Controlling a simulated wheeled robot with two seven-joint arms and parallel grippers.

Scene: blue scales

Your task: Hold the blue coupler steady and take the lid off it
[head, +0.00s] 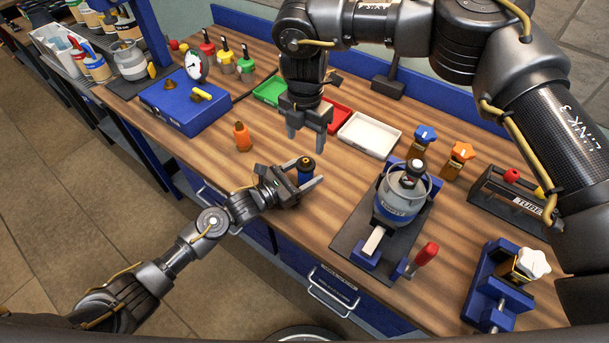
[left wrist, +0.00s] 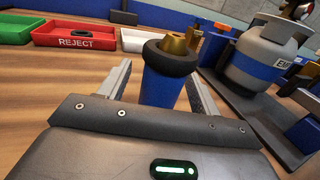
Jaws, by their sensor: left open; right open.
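The blue coupler (head: 305,173) stands upright on the wooden bench, with a black ring and a brass top. It also shows in the left wrist view (left wrist: 161,88). The black ring (left wrist: 170,57) sits around its upper part; I cannot tell whether this is the lid. My left gripper (head: 306,187) is open, its two fingers on either side of the coupler, with gaps visible in the left wrist view. My right gripper (head: 307,136) is open and empty, pointing down above the bench behind the coupler.
An orange bottle-shaped piece (head: 243,137) stands left of the coupler. Green (head: 270,92), red and white (head: 368,134) trays lie behind. A grey-blue gas cylinder (head: 400,200) stands on a dark plate to the right. A blue box with a gauge (head: 184,102) stands at the left.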

